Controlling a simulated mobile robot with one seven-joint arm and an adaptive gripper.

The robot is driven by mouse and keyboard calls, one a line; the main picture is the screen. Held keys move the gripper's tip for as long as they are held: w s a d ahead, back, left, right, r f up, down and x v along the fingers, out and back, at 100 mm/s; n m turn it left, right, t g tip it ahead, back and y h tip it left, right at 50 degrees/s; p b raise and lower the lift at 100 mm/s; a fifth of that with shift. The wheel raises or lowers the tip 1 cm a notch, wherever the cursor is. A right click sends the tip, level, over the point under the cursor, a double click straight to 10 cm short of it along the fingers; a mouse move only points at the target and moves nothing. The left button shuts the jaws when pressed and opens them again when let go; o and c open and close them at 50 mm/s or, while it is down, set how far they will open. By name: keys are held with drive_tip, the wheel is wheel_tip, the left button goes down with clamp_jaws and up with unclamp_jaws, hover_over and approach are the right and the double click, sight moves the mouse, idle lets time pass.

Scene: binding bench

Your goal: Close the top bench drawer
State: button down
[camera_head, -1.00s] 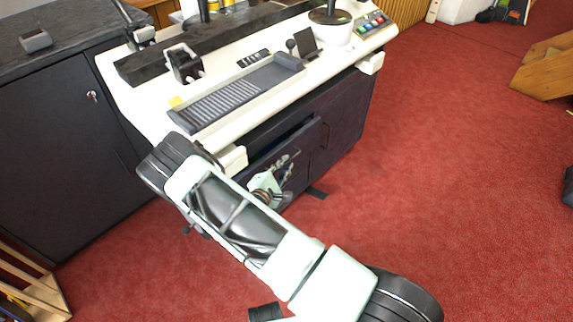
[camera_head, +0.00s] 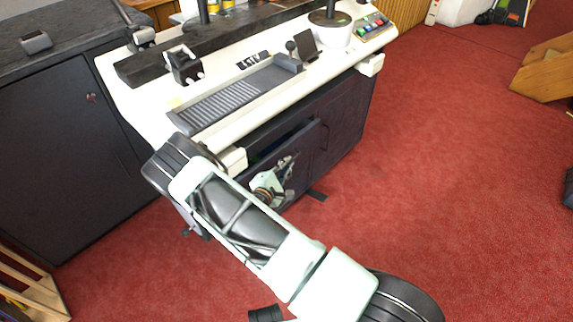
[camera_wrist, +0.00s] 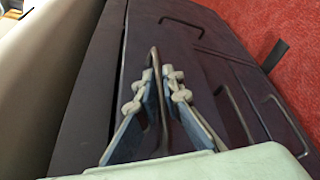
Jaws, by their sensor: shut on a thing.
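The bench (camera_head: 150,120) has a cream top and a dark cabinet front. The top drawer (camera_head: 312,133) is a dark front just under the bench top, with a dark gap above it, so it stands partly open. My gripper (camera_head: 286,166) is at this front in the head view, partly behind my arm. In the wrist view my gripper (camera_wrist: 160,88) has its two fingers on either side of a thin curved bar handle (camera_wrist: 155,62) and is shut on it. The inside of the drawer is mostly hidden.
A dark cabinet (camera_head: 60,150) stands left of the bench. Another handle (camera_head: 325,137) is on the front to the right. Red carpet (camera_head: 450,170) lies clear to the right. A wooden rack (camera_head: 35,295) is at the lower left.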

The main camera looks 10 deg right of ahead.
sight(276, 158)
drive_tip(key=w+a+b, duration=0.2)
drive_tip(key=w, duration=0.1)
drive_tip(key=shift+w+a+f, duration=0.1)
drive_tip(key=shift+a+f, duration=0.05)
drive_tip(key=shift+w+a+r, duration=0.2)
drive_tip(key=shift+w+a, duration=0.05)
drive_tip(key=c, duration=2.4)
unclamp_jaws()
drive_tip(key=shift+o, duration=0.3)
drive_tip(key=v, duration=1.2)
drive_tip(key=shift+d+r, duration=0.1)
drive_tip(key=shift+d, duration=0.05)
